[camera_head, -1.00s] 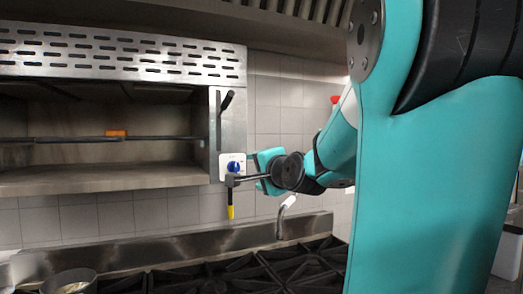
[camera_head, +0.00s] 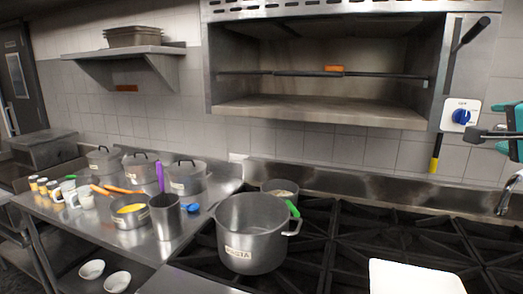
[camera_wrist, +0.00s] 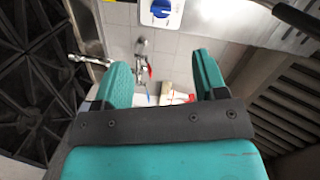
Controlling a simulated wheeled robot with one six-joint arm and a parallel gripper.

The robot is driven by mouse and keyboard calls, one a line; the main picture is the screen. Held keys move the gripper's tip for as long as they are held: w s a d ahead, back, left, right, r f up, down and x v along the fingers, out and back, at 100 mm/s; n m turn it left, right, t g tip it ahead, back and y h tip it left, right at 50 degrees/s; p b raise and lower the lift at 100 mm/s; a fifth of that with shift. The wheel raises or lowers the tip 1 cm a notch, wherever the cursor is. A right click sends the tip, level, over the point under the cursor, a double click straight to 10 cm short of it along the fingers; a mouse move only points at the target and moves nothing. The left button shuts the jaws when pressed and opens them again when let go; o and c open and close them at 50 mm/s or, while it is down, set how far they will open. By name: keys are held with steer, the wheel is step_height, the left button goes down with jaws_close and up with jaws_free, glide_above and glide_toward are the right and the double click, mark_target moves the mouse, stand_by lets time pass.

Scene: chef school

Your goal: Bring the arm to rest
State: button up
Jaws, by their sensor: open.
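My gripper (camera_wrist: 160,82) shows in the wrist view with its two teal fingers spread apart. Nothing is between the fingertips; a tiled wall with a tap (camera_wrist: 141,52) shows behind the gap. In the head view only a teal and black part of my arm enters at the right edge, close to the salamander grill's right end. The grill's blue knob (camera_head: 461,116) is just left of it. The knob also shows at the top of the wrist view (camera_wrist: 161,9).
The salamander grill (camera_head: 320,108) hangs above the stove grates (camera_head: 340,225). A large pasta pot (camera_head: 250,238) stands on the stove, with a smaller pot (camera_head: 280,187) behind it. A steel counter (camera_head: 95,220) at left holds several pots and cups. A white board (camera_head: 415,278) is at the front.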

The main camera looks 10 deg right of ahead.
steer(key=w+a+f+n+g+y+b, duration=0.1)
steer(key=a+f+n+g+y+b, duration=0.15)
steer(key=a+f+n+y, duration=0.7)
steer(key=w+a+f+n+g+y+b, duration=0.1)
steer(key=w+a+f+n+g+y, duration=0.25)
steer(key=a, duration=1.15)
steer(key=s+a+f+n+g+b, duration=0.1)
steer(key=s+a+f+n+g, duration=0.3)
steer(key=s+a+n, duration=0.2)
steer(key=s+a+f+n+g+h+b, duration=0.1)
steer(key=s+a+f+n+g, duration=0.3)
steer(key=s+n, duration=0.4)
steer(key=s+a+g, duration=0.1)
steer(key=s+a, duration=0.1)
steer(key=s, duration=0.1)
steer(key=shift+a+f, duration=0.4)
